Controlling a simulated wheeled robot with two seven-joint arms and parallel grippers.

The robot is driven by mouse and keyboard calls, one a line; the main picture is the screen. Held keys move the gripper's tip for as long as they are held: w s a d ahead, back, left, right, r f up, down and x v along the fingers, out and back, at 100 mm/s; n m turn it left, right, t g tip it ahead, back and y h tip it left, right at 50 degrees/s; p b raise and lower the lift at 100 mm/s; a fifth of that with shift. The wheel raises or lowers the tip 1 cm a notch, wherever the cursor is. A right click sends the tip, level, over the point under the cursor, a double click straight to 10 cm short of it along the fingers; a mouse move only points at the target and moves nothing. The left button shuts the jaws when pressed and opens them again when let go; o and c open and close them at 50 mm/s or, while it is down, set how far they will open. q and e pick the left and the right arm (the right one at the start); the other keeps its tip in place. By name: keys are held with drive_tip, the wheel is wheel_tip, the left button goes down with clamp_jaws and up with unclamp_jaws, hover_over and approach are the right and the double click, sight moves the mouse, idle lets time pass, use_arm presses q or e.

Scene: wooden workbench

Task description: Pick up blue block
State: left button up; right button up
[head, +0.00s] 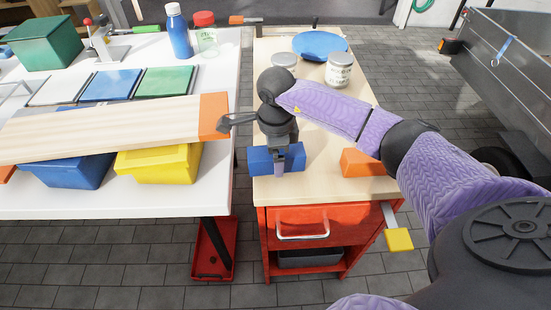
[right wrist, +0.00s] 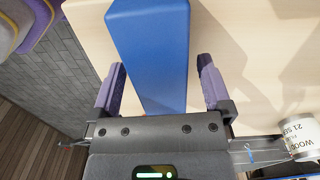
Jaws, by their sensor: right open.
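The blue block (head: 261,161) lies on the light wooden top of the red workbench, near its front left edge. In the right wrist view the blue block (right wrist: 150,50) runs lengthwise between the two purple-padded fingers. My right gripper (head: 281,163) points down over the middle of the block, and its wrist hides part of it. In the right wrist view the right gripper (right wrist: 161,80) is open, with a finger on each side of the block and a visible gap to the right finger. My left gripper is not in view.
An orange block (head: 360,164) lies to the right on the same top. Jars (head: 339,72) and a blue plate (head: 320,44) stand behind. A white table (head: 110,204) on the left holds a long plank (head: 110,128) and a yellow bin (head: 160,165).

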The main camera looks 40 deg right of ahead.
clamp_jaws()
